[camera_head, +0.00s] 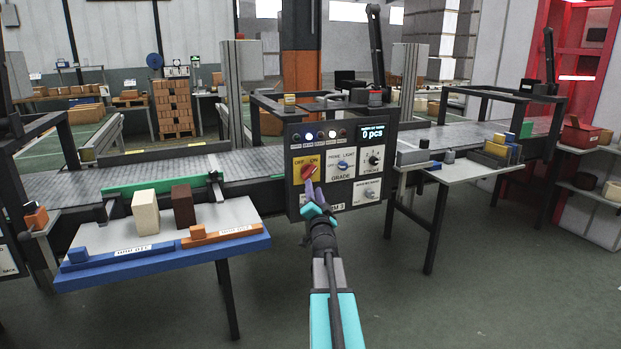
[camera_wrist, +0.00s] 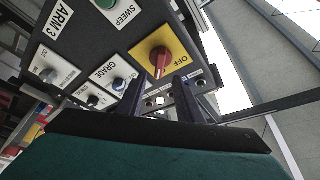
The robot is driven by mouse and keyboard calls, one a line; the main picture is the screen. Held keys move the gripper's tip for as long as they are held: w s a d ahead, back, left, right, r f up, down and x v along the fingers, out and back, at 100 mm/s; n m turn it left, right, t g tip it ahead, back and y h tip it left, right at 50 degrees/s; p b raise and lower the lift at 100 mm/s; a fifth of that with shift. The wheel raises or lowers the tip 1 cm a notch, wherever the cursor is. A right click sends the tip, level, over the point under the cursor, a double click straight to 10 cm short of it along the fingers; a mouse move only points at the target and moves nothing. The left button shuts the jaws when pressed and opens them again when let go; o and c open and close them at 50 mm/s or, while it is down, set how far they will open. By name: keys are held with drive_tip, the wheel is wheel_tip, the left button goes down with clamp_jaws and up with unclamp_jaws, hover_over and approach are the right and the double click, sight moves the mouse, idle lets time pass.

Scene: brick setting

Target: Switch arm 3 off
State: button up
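The control panel (camera_head: 345,150) stands mid-picture. Its red rotary knob (camera_head: 308,172) sits on a yellow plate marked OFF on the left and ON on the right. In the head view the knob's handle looks slanted; I cannot tell surely which mark it points to. In the wrist view the red knob (camera_wrist: 161,60) is on the yellow plate (camera_wrist: 182,58), with OFF readable and an ARM 3 label (camera_wrist: 57,20) on the panel. My gripper (camera_head: 311,190) is just in front of the knob. Its fingers (camera_wrist: 160,82) are apart, one on each side below the knob; contact is unclear.
Other knobs sit close by: the grade knob (camera_head: 343,165), stroke knob (camera_head: 374,159) and another lower knob (camera_head: 369,193). A blue-edged table (camera_head: 165,262) with blocks is at left, a grey table (camera_head: 457,171) at right. The floor in front is clear.

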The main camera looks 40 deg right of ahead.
sight(311, 175)
drive_tip(key=shift+x, duration=4.2)
drive_tip(key=shift+c, duration=0.2)
drive_tip(key=shift+f, duration=0.1)
clamp_jaws()
